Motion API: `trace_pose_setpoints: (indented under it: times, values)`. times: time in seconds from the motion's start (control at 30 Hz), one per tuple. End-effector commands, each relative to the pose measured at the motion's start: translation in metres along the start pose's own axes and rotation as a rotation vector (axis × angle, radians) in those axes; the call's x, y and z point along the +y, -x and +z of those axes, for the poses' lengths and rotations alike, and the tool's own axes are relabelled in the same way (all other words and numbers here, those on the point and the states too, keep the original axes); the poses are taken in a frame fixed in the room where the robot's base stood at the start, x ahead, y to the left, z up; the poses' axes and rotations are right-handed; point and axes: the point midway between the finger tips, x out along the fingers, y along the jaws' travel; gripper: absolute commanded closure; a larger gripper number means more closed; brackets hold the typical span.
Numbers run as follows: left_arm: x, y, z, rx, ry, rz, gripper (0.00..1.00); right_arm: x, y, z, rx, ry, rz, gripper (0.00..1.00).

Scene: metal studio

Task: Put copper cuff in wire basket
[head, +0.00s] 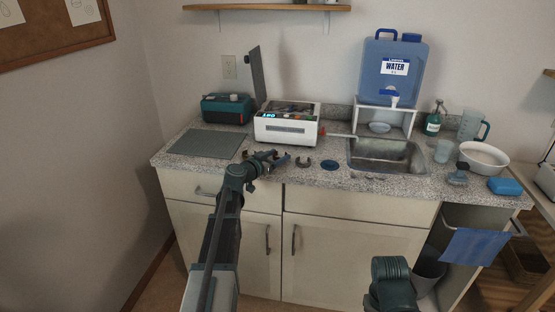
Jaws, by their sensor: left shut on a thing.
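My left gripper (277,160) is over the front of the counter, in front of the white machine. It is shut on a small brownish thing that looks like the copper cuff (265,154), mostly hidden by the fingers. The wire basket (291,108) appears to be the dark mesh inside the open top of the white machine; its details are too small to tell. Only a link of my right arm shows at the bottom right; its gripper is out of view.
The white machine (285,131) has its lid (258,77) raised. A dark C-shaped piece (303,163) and a blue disc (329,165) lie right of my gripper. The sink (385,155) is farther right. A grey-green mat (207,143) lies bare at left, before a teal box (227,109).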

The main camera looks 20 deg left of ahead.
Motion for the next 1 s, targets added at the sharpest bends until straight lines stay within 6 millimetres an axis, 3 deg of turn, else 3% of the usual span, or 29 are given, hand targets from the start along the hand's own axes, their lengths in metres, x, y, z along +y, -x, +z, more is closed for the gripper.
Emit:
trace_pose_setpoints:
  times: [0.17,0.2,0.37,0.73,1.0]
  values:
    - [0.000,-0.001,0.004,0.000,0.000,0.000,0.87,0.000,-0.004,0.000,0.000,0.000,0.000,0.50]
    - [0.000,-0.001,0.003,0.000,0.000,0.000,0.30,0.000,-0.003,0.000,0.000,0.000,0.000,0.50]
    - [0.000,0.000,0.003,0.000,0.000,0.000,0.04,0.000,-0.003,0.000,0.000,0.000,0.000,0.50]
    - [0.000,0.001,-0.003,0.000,0.000,0.000,0.04,0.000,0.003,0.000,0.000,0.000,0.000,0.50]
    - [0.002,0.056,-0.002,0.000,0.000,-0.003,0.04,0.001,0.010,0.001,0.000,0.000,0.000,0.50]
